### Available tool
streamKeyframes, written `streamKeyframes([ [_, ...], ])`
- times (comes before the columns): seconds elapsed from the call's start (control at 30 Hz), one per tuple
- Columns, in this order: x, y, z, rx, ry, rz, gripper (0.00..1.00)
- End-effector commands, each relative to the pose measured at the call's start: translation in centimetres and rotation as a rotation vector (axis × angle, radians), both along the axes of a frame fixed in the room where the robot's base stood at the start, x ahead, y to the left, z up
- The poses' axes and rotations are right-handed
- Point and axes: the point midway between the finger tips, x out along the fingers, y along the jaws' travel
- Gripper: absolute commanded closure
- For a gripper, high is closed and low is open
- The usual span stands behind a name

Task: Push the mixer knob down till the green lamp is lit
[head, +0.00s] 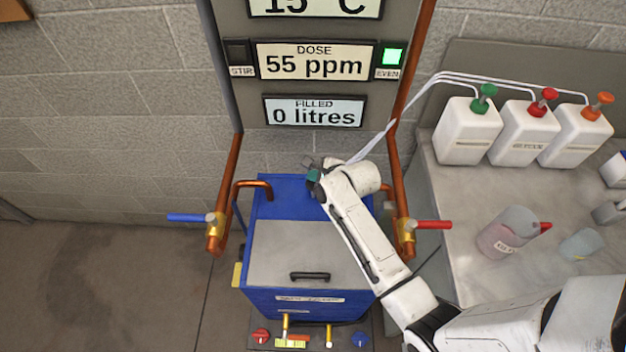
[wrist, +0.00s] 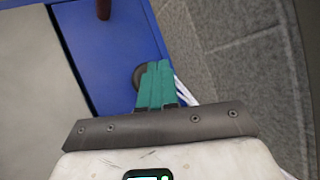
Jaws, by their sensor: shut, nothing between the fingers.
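The green lamp (head: 392,56) beside the EVEN label is lit on the grey panel. My gripper (head: 313,176) is over the back part of the blue tank (head: 272,200). In the wrist view its green fingers (wrist: 155,68) are together, with nothing between them. A dark round knob (wrist: 138,76) shows partly behind the fingertips, on the tank's blue top. It looks like the mixer knob. The fingers hide much of it, and I cannot tell whether they touch it.
The STIR lamp (head: 238,51) is dark. The dose display (head: 314,61) reads 55 ppm; the filled display (head: 313,111) reads 0 litres. Copper pipes with a blue lever (head: 187,217) and red lever (head: 433,225) flank the tank. White jugs (head: 468,130) stand on the right counter.

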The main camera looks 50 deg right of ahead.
Motion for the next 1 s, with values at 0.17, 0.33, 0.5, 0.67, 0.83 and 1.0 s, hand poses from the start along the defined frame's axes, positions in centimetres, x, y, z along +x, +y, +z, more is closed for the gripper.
streamKeyframes([
  [0.17,0.0,0.0,0.0,0.000,-0.001,0.000,1.00],
  [0.33,0.1,0.0,0.8,0.000,-0.001,0.000,1.00],
  [0.5,0.0,0.0,2.4,0.000,-0.001,0.000,1.00],
  [0.67,0.0,0.0,3.8,0.000,-0.001,0.000,1.00],
  [0.83,0.0,0.0,5.1,0.000,-0.001,0.000,1.00],
  [1.0,0.0,0.0,5.0,0.000,-0.001,0.000,1.00],
])
